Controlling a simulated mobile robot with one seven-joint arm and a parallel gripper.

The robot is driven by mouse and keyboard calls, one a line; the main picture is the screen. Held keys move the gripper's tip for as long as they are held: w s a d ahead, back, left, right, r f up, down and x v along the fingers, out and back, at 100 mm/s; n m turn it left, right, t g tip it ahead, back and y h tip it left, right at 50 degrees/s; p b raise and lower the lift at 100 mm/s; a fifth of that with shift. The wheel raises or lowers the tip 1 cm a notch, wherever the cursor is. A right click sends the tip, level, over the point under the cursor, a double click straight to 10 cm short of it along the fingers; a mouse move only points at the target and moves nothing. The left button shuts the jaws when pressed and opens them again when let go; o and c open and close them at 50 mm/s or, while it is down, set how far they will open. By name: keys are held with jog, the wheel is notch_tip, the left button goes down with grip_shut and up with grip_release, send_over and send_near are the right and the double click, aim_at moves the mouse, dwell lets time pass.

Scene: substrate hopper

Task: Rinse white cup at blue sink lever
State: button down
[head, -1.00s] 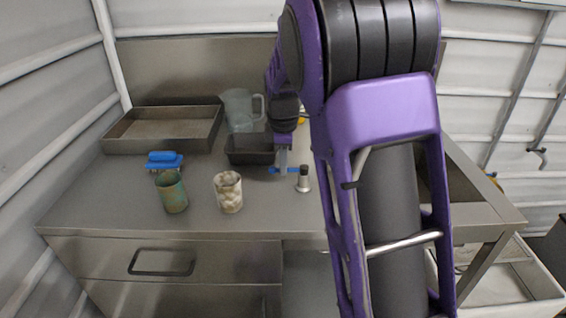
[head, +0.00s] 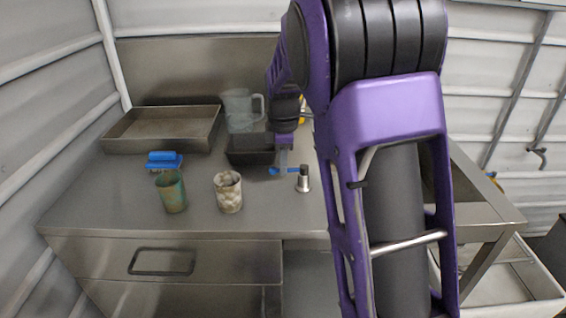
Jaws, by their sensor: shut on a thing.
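The white cup (head: 229,192), mottled with beige and brown, stands upright on the steel counter, left of my gripper and apart from it. My gripper (head: 284,171) points down behind the short metal post and is shut on a slim blue lever (head: 273,171), which shows at the left of the fingertips. The fingers are small here, so the exact contact is unclear. My arm covers the right part of the counter and hides most of the sink.
A green-brown cup (head: 171,191) and a blue-handled brush (head: 163,161) are at left. A metal tray (head: 128,149), a clear jug (head: 239,110) and a dark bin (head: 250,150) stand behind. A metal post (head: 303,179) is right of my gripper. The front left counter is clear.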

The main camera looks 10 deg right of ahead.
jog(key=shift+s+n+y, duration=0.15)
jog(key=shift+s+n, duration=0.2)
jog(key=shift+n, duration=0.4)
jog(key=shift+s+n+y, duration=0.15)
jog(key=shift+s+n, duration=0.2)
jog(key=shift+n, duration=0.4)
jog(key=c, duration=0.8)
grip_release()
jog(key=shift+c, duration=0.2)
jog(key=s+r+p, duration=0.2)
jog(key=s+r, duration=0.1)
jog(key=r, duration=1.4)
jog(key=shift+s+d+p, duration=0.2)
jog(key=shift+d+p, duration=0.05)
jog(key=shift+p, duration=0.15)
jog(key=shift+r, duration=0.1)
